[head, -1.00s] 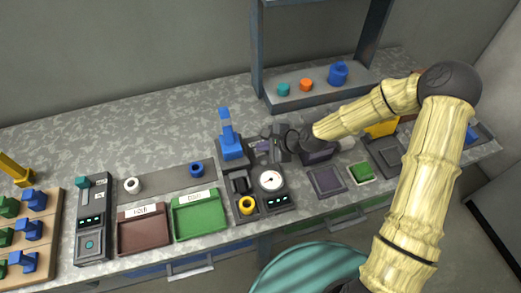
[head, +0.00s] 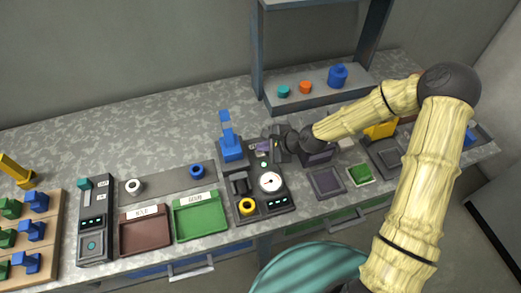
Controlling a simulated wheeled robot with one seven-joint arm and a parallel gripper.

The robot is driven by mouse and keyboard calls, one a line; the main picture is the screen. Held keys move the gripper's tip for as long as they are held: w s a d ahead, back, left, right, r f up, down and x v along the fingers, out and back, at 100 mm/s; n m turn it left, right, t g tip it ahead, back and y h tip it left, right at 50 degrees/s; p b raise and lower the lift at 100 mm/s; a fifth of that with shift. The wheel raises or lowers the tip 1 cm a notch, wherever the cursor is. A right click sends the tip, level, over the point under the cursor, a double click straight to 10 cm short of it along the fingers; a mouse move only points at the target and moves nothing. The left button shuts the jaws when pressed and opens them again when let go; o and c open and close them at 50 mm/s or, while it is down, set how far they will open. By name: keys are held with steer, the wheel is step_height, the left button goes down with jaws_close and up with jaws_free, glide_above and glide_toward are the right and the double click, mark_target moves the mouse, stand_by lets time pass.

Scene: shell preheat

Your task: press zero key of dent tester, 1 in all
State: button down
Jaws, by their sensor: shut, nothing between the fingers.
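The device I take for the dent tester stands mid-counter. Its dark base (head: 244,209) carries a white dial gauge (head: 270,182), a green digit display (head: 278,202), a yellow ring (head: 247,206) and a blue upright part (head: 229,145) at the back left. A small pale green spot (head: 264,164) shows above the dial; I cannot tell whether it is the zero key or a lamp. My gripper (head: 272,151) is shut and empty, at the back right of the tester, just behind that spot. I cannot tell whether its tips touch anything.
A brown tray (head: 146,247) and a green tray (head: 201,234) lie left of the tester, beside another device (head: 95,245) with a display. A dark square pad (head: 326,181) lies to the right. A shelf (head: 312,97) with small coloured parts stands behind.

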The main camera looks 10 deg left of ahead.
mark_target(265, 154)
steer(key=shift+r, duration=0.3)
step_height(265, 154, up, 5)
steer(key=p, duration=0.5)
stand_by(0.9)
steer(key=shift+d, duration=0.35)
steer(key=s+d+r+n+h, duration=0.2)
steer(key=d+n+h, duration=0.15)
steer(key=d, duration=0.45)
steer(key=s+d+r+n+h, duration=0.25)
steer(key=d+n, duration=0.25)
steer(key=d, duration=0.3)
steer(key=s+d+r+n+h, duration=0.2)
steer(key=s+d+r+n, duration=0.2)
steer(key=s+d+r, duration=0.4)
steer(key=d+r, duration=0.1)
steer(key=d, duration=0.2)
steer(key=shift+d+r+h, duration=0.15)
steer(key=shift+r+h, duration=0.25)
